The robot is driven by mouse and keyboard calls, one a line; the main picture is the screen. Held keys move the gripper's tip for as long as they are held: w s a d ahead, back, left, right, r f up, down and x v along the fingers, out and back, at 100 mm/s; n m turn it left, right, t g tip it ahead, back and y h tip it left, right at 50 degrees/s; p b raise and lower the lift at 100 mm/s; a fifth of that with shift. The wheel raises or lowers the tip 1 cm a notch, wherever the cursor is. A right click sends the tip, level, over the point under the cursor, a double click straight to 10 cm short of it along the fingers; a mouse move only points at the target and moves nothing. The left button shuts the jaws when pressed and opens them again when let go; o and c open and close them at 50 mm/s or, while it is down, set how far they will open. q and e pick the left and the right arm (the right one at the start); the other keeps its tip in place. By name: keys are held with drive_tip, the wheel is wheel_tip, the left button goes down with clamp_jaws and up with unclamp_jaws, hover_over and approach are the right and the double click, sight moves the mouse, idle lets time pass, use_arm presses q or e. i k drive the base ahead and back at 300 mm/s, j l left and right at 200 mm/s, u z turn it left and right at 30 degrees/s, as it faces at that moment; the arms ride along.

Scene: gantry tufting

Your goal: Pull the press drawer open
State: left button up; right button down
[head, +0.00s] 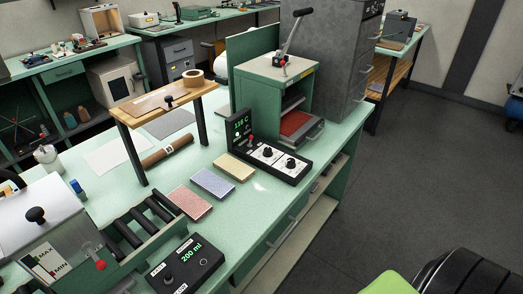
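The press (262,92) is a green box on the green bench, with a lever (296,32) rising from its top. Its front opening faces right. Low in this opening is the press drawer (315,132), a grey tray with a handle at its front edge and a red surface inside. The drawer's front sits at the opening; how far it is out is hard to tell. Neither of my grippers can be made out in the head view.
A control panel (268,160) with a "116 C" display and knobs lies in front of the press. A tall grey cabinet (345,60) stands behind it. Coloured pads (213,182) and a small wooden stand (165,100) are to the left.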

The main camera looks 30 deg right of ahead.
sight(296, 126)
drive_tip(key=l+z, duration=0.2)
drive_tip(key=z, duration=1.15)
drive_tip(key=i+l, duration=0.15)
drive_tip(key=l, duration=0.15)
drive_tip(key=i+l, duration=0.15)
drive_tip(key=l, duration=0.15)
drive_tip(key=u, duration=0.05)
